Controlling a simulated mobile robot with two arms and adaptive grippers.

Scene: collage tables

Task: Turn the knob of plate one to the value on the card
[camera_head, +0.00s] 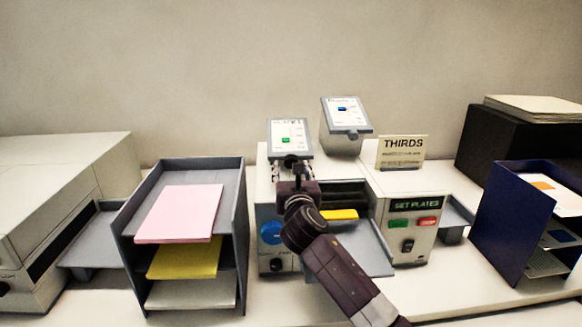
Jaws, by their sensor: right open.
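Two tilted plates with small screens stand on the machine. The left plate (290,133) shows a green mark, and the right plate (347,112) shows a blue one. A small knob (352,135) sits at the lower edge of the right plate. The left plate's lower edge is partly hidden by my right gripper (291,165), which is open just in front of it. I cannot tell whether it touches a knob there. A cream card (403,153) reads THIRDS in large letters; its smaller lines are too small to read. My left gripper is not in view.
A grey paper rack (239,215) stands left, a navy rack (497,225) right. My right arm crosses the table's front.

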